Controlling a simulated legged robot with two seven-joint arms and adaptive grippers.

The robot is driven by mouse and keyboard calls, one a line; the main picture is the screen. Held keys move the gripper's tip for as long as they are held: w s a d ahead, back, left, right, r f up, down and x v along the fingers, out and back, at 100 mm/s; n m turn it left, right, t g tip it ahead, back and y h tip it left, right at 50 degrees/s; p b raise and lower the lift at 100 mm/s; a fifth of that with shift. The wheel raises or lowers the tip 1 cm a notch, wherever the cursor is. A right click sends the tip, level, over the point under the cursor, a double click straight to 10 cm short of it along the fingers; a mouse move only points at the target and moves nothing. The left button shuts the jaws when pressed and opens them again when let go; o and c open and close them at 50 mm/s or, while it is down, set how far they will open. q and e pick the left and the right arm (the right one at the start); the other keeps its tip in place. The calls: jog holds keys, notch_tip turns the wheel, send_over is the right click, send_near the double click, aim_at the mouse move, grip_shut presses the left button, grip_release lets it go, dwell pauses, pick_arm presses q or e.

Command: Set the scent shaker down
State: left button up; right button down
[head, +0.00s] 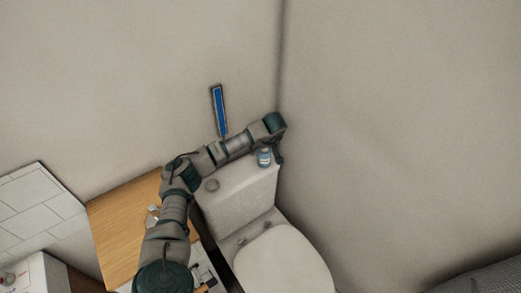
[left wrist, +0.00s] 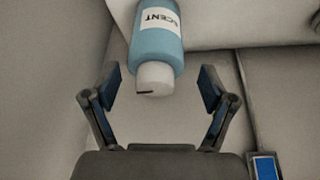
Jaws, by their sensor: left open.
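The scent shaker (head: 264,158) is a small blue bottle with a white label and a pale cap. It stands on the toilet's tank lid (head: 236,185), near the corner of the walls. In the left wrist view the shaker (left wrist: 157,42) shows its "SCENT" label upside down, with its cap toward me. My left gripper (head: 278,154) is beside it at the tank's far end. In the left wrist view the left gripper (left wrist: 159,80) is open, its fingers on either side of the cap with gaps between. My right gripper is not in view.
The toilet (head: 285,262) has its lid closed. A round button (head: 211,185) sits on the tank's left part. A wooden counter (head: 122,222) lies to the left. A narrow blue framed panel (head: 219,110) is on the wall behind my arm. Walls close in behind the tank.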

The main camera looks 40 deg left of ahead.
pick_arm(q)
jog(key=v, duration=1)
jog(key=shift+p, duration=0.45)
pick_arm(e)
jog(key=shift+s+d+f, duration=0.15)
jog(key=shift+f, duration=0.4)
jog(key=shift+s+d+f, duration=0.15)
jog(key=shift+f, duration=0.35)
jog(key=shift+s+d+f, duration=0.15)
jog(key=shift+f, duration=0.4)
